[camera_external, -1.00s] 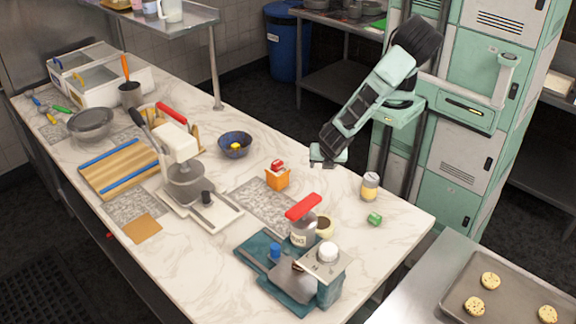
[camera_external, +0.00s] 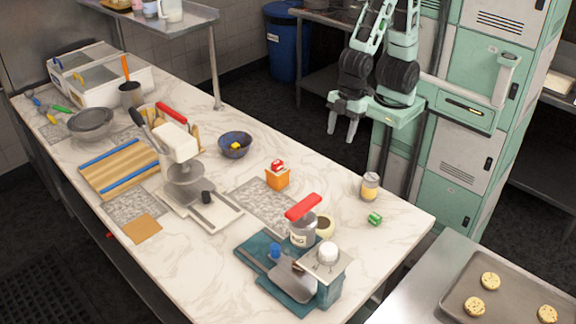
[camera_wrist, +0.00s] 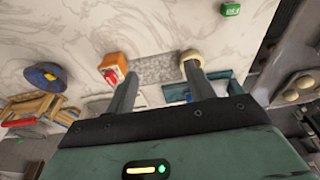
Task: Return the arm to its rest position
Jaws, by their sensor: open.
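My gripper (camera_external: 342,128) is open and empty. In the external view it hangs in the air beyond the far edge of the marble counter (camera_external: 320,178), with the fingers pointing down. My arm is folded close to its green body above it. In the wrist view both fingers of the gripper (camera_wrist: 160,90) stand apart with nothing between them; the counter (camera_wrist: 90,30) lies beyond the fingertips.
A blue bowl (camera_external: 235,144), a teal scale (camera_external: 318,285) and a cutting board (camera_external: 118,168) lie farther off. A tray of cookies (camera_external: 500,310) is at lower right.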

